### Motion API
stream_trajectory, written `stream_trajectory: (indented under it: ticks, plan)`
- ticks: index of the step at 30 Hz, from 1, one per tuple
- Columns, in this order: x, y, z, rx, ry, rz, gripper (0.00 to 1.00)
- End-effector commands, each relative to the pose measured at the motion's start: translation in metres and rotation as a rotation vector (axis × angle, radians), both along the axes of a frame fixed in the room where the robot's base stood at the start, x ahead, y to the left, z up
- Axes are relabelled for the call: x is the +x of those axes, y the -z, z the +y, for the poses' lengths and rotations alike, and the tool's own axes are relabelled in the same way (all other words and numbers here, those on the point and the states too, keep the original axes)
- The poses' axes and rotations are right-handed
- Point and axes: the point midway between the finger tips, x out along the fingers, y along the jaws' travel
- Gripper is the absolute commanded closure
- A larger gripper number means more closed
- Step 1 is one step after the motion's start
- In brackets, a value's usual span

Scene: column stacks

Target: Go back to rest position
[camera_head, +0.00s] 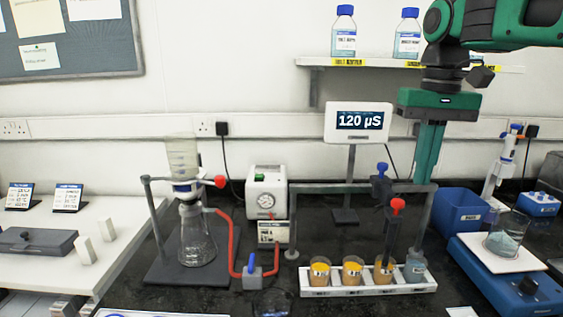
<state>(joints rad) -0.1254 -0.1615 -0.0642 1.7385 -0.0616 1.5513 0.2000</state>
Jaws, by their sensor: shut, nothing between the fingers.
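My gripper (424,180) hangs down at the right of the head view, from my green and black arm. Its green fingers are shut with nothing between them. The fingertips are over the right end of a white rack (345,291), in front of the wall. The rack holds several cups with orange-yellow contents (353,270) and one cup with grey-blue contents (414,268) at its right end. I cannot tell the exact gap between the fingertips and the stand's crossbar beside them.
A grey frame (330,188) with red and blue valves stands behind the rack. A meter (358,122) reads 120 µS. A flask (196,235) with red tubing stands left. Bottles (344,32) line the shelf.

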Motion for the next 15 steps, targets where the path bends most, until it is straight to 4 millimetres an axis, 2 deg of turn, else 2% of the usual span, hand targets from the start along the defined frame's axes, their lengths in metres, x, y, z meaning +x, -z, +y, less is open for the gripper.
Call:
stream_trajectory:
  ticks: [3, 5, 9, 15]
  plan:
    - [-0.031, 0.041, -0.041, 0.011, 0.106, 0.003, 1.0]
    - [-0.05, 0.064, -0.061, 0.015, 0.157, 0.004, 1.0]
    - [-0.099, 0.12, -0.099, 0.017, 0.277, 0.002, 1.0]
    - [-0.173, 0.191, -0.131, 0.007, 0.412, 0.004, 1.0]
